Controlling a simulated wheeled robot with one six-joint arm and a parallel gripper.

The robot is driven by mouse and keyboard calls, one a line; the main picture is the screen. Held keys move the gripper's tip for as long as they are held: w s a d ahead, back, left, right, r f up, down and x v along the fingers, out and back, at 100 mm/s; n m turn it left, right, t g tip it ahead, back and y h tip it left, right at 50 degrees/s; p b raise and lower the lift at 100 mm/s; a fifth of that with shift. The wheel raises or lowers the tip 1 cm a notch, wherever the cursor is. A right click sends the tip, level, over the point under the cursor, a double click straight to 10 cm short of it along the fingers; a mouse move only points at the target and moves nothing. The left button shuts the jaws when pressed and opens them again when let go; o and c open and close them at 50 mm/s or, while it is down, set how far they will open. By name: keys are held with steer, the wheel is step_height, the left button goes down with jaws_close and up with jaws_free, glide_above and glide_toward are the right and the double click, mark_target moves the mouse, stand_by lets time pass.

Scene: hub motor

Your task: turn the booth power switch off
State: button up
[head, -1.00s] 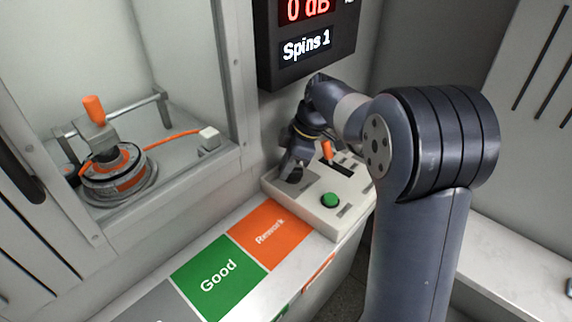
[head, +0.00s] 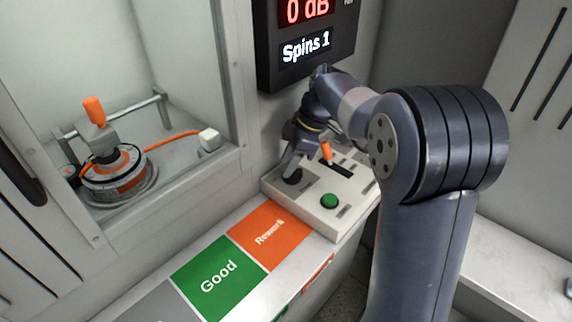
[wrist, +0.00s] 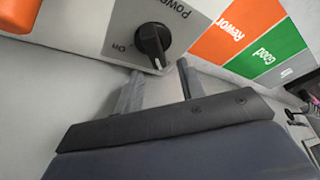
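The power switch is a black rotary knob (wrist: 152,42) on a grey panel marked "Power". In the wrist view its pale pointer mark faces down toward my fingers, and the word "On" is printed to its left. In the head view the knob (head: 292,177) sits at the left end of the control box (head: 345,208). My gripper (wrist: 160,80) is open and empty. Its two fingers are spread, with the knob just beyond the fingertips and roughly between them. I see no clear contact. In the head view my gripper (head: 289,164) is over the knob.
The box also carries a green button (head: 329,201) and an orange-tipped lever (head: 326,152). A display (head: 305,35) reading "0 dB" and "Spins 1" hangs behind. Orange Rework (head: 270,238) and green Good (head: 219,275) mats lie in front. The motor (head: 118,172) is in the booth at left.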

steer(key=p+v, duration=0.1)
steer(key=v, duration=0.7)
steer(key=shift+r, duration=0.25)
steer(key=shift+f, duration=0.1)
steer(key=b+x, duration=0.2)
steer(key=x, duration=0.8)
steer(key=shift+f, duration=0.4)
steer(key=shift+r, duration=0.1)
